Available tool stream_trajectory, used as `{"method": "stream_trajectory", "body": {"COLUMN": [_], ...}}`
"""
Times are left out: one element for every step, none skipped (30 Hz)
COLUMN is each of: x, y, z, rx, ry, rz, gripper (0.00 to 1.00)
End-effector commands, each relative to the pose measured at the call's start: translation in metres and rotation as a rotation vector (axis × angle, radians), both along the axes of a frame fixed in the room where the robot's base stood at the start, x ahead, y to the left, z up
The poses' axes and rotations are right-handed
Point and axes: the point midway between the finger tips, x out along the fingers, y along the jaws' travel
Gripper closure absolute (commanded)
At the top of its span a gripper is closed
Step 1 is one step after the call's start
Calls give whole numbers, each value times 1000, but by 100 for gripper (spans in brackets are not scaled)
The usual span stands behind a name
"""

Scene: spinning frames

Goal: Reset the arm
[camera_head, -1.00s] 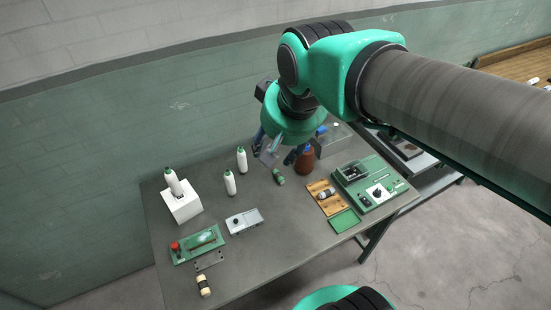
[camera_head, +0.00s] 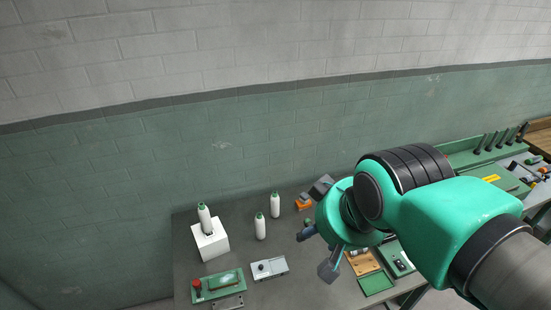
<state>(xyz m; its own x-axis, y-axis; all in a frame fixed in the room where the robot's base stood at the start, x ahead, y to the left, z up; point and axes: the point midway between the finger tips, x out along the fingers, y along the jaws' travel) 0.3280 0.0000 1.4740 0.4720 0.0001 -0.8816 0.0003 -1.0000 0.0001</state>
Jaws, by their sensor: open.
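My arm reaches in from the lower right, its green and black wrist above the right part of the table. My gripper (camera_head: 318,252) hangs below the wrist, with its two dark fingers spread apart. I see nothing between the fingers. The grey table (camera_head: 235,262) lies below; its front part is cut off by the frame's bottom edge. My wrist and gripper hide part of the table's right side.
A white block (camera_head: 210,243) bears one white bobbin (camera_head: 204,217). Two more bobbins (camera_head: 260,227) (camera_head: 275,206) stand nearby. A grey box (camera_head: 269,268), a green red-buttoned device (camera_head: 217,286), an orange item (camera_head: 304,205) and a wooden tray (camera_head: 362,263) are on the table. A wall stands behind.

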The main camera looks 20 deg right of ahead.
Motion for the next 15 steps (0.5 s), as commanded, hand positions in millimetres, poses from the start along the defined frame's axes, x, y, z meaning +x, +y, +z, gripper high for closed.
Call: {"method": "stream_trajectory", "body": {"x": [0, 0, 0, 0, 0, 0, 0, 0, 0, 0, 0, 0, 0, 0, 0], "y": [0, 0, 0, 0, 0, 0, 0, 0, 0, 0, 0, 0, 0, 0, 0], "z": [-5, -8, -12, -16, -20, -25, -30, -35, -42, -47, -53, -61, -66, -72, -79], "rx": [0, 0, 0, 0, 0, 0, 0, 0, 0, 0, 0, 0, 0, 0, 0], "ry": [0, 0, 0, 0, 0, 0, 0, 0, 0, 0, 0, 0, 0, 0, 0], "rz": [0, 0, 0, 0, 0, 0, 0, 0, 0, 0, 0, 0, 0, 0, 0], "gripper": [50, 50, 50, 50, 50, 50, 50, 50, 50, 50, 50, 50, 50, 50, 50]}}
